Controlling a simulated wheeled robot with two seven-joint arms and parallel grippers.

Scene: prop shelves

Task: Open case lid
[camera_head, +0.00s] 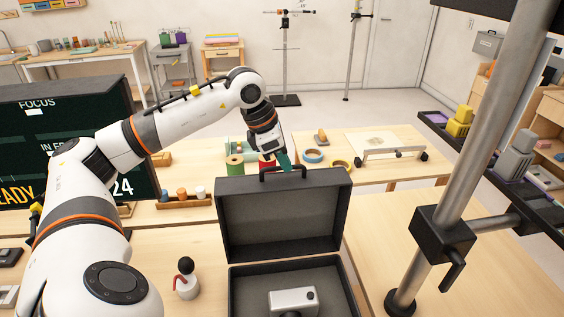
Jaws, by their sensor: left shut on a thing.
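The dark grey case (345,290) stands on the wooden table at the bottom centre. Its lid (285,218) is raised and stands up at the back, so the inside shows. A silver box-shaped item (294,299) lies in the case, cut off by the lower picture edge. My left gripper (284,164) is at the top edge of the lid, shut at the black lid handle (268,175). The fingers are small here, and their exact contact is partly hidden. My right gripper is not in view.
A metal stand pole (480,130) with a black clamp (443,236) rises right of the case. Behind are spools (235,167), tape rings (313,156) and a wooden peg block (184,201).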

